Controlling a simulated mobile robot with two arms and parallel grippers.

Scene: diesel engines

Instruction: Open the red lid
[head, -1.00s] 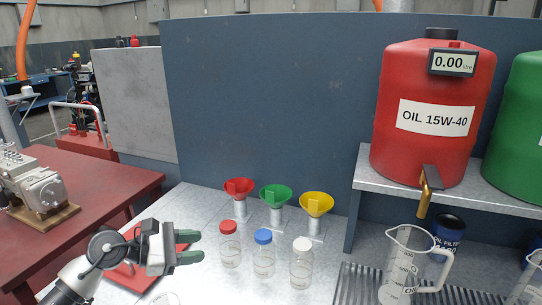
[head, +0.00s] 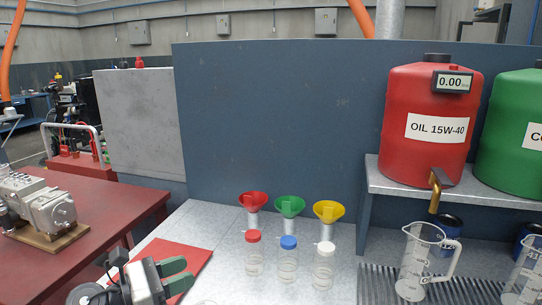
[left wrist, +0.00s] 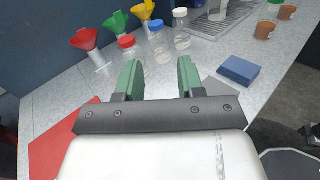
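The red lid (head: 253,236) sits on a clear jar (head: 254,260) on the grey bench, the leftmost of three jars. In the left wrist view the red lid (left wrist: 126,42) shows ahead, just left of the left finger. My left gripper (head: 178,276) has green fingers and is low at the left of the jars, apart from them. In the left wrist view its fingers (left wrist: 158,78) are spread with nothing between them.
Jars with a blue lid (head: 288,242) and a white lid (head: 326,248) stand right of the red one. Red (head: 252,201), green (head: 290,206) and yellow (head: 329,210) funnels stand behind. A red mat (head: 190,258) lies at left. A jug (head: 418,262) stands at right.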

